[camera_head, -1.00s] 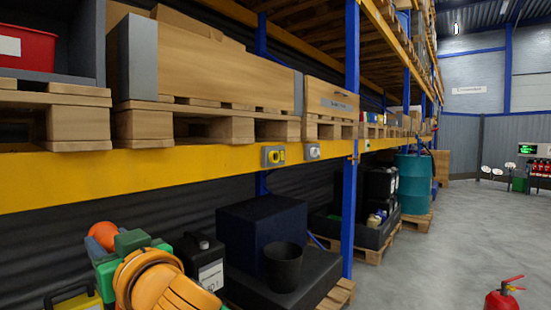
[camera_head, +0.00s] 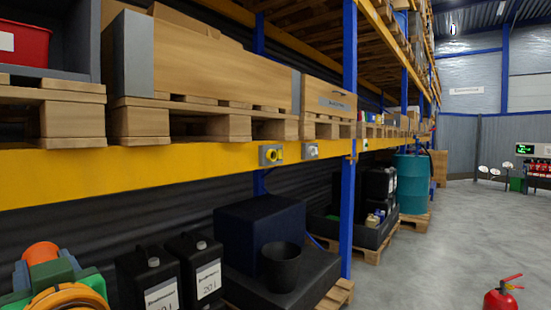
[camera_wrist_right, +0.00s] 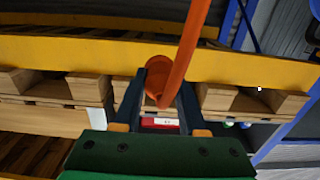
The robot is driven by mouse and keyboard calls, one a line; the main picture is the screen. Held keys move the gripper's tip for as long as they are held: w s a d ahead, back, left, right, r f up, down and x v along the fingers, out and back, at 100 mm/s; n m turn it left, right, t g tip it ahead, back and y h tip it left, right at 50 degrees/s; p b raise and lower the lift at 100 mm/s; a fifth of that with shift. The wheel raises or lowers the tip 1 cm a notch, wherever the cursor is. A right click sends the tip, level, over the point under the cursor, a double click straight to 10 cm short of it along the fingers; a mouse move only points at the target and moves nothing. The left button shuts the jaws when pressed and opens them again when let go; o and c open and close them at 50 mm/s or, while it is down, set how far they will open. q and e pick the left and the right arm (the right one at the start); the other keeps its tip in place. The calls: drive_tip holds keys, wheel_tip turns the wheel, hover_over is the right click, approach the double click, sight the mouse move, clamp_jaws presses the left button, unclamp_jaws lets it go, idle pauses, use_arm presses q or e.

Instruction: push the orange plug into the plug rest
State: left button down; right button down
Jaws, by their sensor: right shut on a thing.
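The orange plug (camera_wrist_right: 157,82) is between the dark fingers of my right gripper (camera_wrist_right: 158,92), which is shut on it. An orange cable runs from it across the wrist view. In the head view, the plug (camera_head: 41,253) and the green right gripper (camera_head: 43,268) are at the lower left, below the yellow beam. I cannot tell which is the plug rest. My left gripper is not in view.
The yellow shelf beam (camera_head: 150,170) crosses the view, with wooden pallets (camera_head: 207,125) above it. Black canisters (camera_head: 149,283), a dark blue box (camera_head: 258,228) and a black bucket (camera_head: 281,266) stand below. A red extinguisher (camera_head: 502,297) stands on open floor at right.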

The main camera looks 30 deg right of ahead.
drive_tip(key=s+a+f+p, duration=0.1)
drive_tip(key=s+a+p, duration=0.1)
drive_tip(key=a, duration=0.3)
drive_tip(key=s+a+f+p, duration=0.1)
drive_tip(key=s+a+p, duration=0.1)
drive_tip(key=a, duration=0.4)
drive_tip(key=shift+s+f, duration=0.3)
idle(0.3)
